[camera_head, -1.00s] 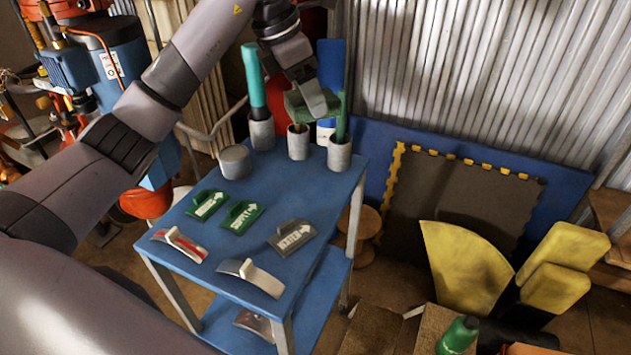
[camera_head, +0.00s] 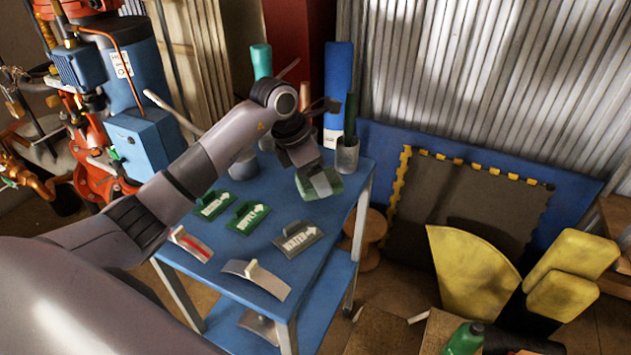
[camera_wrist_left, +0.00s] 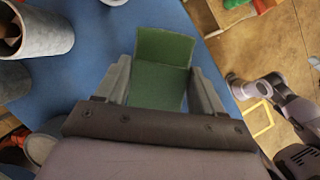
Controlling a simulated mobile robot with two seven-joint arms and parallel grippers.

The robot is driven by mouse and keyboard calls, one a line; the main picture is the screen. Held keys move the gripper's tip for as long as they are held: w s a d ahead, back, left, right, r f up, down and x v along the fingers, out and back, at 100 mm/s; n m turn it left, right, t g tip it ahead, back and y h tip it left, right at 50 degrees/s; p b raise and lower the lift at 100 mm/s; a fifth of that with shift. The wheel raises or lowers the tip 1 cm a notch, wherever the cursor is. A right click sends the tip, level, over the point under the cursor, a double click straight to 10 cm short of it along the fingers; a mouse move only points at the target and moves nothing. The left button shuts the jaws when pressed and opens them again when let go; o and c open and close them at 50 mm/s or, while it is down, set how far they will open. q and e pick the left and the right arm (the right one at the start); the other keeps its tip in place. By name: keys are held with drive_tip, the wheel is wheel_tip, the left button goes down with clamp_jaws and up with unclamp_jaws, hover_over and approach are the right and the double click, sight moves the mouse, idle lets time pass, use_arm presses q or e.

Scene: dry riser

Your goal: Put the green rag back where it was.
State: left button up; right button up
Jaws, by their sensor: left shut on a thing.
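The green rag (camera_head: 322,185) is held in my left gripper (camera_head: 318,180), at the right part of the blue table (camera_head: 215,255). In the left wrist view the rag (camera_wrist_left: 160,72) sits between the two fingers, shut on it, with blue tabletop around it. I cannot tell whether the rag touches the table. My right arm shows at the right of the left wrist view; its gripper (camera_wrist_left: 238,88) is too small to read.
Green, grey and red-white labelled plates, such as the grey one (camera_head: 297,238), lie on the front of the table. Grey cups, one (camera_head: 347,155) holding a dark green roll, stand at the back. My arm hides part of the table's back left.

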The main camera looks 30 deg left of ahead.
use_arm(q)
drive_tip(key=shift+f, duration=1.15)
drive_tip(key=o, duration=1.1)
drive_tip(key=shift+f, duration=0.1)
drive_tip(key=v, duration=1.2)
